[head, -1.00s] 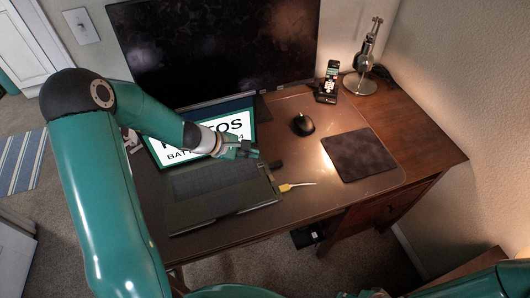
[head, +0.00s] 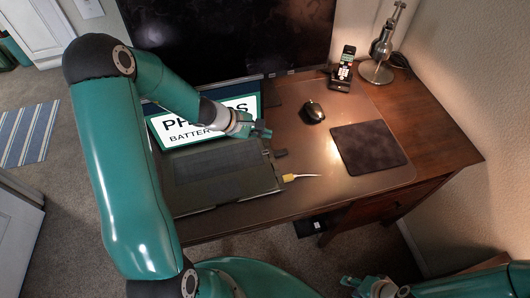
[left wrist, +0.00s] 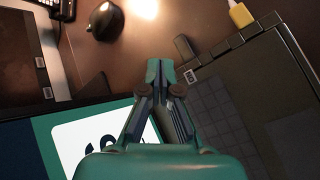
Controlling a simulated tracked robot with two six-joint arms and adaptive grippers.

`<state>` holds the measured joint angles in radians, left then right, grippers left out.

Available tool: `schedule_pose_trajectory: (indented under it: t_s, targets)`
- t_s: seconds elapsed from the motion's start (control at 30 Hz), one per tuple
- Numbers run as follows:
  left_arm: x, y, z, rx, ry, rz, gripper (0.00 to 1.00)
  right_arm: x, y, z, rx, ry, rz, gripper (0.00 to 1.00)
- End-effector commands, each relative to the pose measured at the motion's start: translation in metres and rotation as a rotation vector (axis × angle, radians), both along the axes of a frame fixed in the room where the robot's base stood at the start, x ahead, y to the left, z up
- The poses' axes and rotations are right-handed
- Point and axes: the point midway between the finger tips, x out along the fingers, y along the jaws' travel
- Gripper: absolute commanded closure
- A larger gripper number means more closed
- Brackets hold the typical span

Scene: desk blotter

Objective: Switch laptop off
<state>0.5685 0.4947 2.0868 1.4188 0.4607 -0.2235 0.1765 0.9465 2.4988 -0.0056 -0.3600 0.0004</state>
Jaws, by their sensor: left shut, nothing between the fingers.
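The laptop stands open on the desk, its dark keyboard deck (head: 225,178) toward me. Its lit screen (head: 178,124) shows large letters on white with a teal border, partly hidden by my left arm. My left gripper (head: 264,131) is shut and empty, above the right end of the hinge area. In the left wrist view the shut fingertips (left wrist: 160,70) point past the laptop's side edge, between screen (left wrist: 85,132) and deck (left wrist: 235,95). I cannot tell whether they touch it.
A dark stick (head: 280,153) and a yellow plug (head: 291,177) are at the laptop's right side. A mouse (head: 314,112), mouse pad (head: 369,147), phone on a stand (head: 344,70) and lamp (head: 381,50) are further right. A large monitor (head: 225,35) stands behind.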

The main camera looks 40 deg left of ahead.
Motion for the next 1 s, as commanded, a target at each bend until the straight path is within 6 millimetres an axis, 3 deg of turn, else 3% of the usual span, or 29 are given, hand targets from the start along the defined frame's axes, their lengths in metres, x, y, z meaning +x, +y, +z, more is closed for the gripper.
schedule_pose_trajectory:
  t_s: [0.4,0.6,1.0]
  targets:
    - [0.0,0.0,-0.061,0.0,-0.001,0.001,1.0,0.0,0.0,-0.047,0.0,0.0,0.0,0.6]
    - [0.0,0.0,-0.071,0.0,-0.001,0.001,1.0,0.0,0.0,-0.059,0.0,0.0,0.0,0.6]
    - [0.0,0.0,-0.071,0.0,0.0,0.0,1.0,0.0,0.0,-0.059,0.0,0.0,0.0,0.6]
